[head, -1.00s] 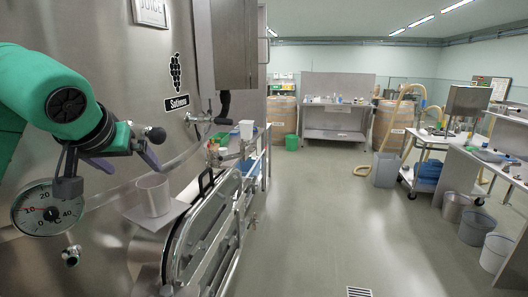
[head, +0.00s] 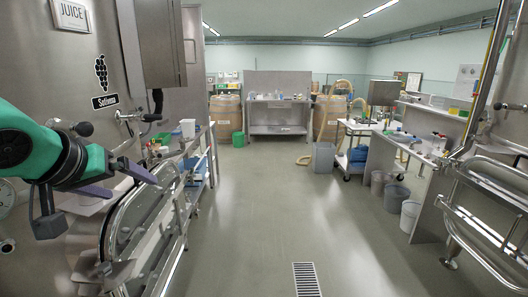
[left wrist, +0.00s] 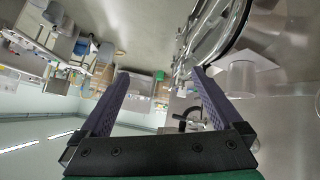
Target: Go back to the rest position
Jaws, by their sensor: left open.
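My left arm comes in from the left in green and black. My left gripper (head: 134,187) is open and empty, in front of the steel vat (head: 45,60) on the left. In the left wrist view its two dark purple fingers (left wrist: 160,78) stand wide apart with nothing between them. It hovers near the open oval vat door (head: 118,222); I cannot tell the exact gap. My right gripper is not in view.
A steel vat with rails (head: 490,190) stands at the right. Buckets (head: 397,196) and a cart (head: 352,152) stand by the right-hand benches. A steel table (head: 279,116) and barrels (head: 225,117) are at the back. The middle floor (head: 265,210) is clear around a drain (head: 306,280).

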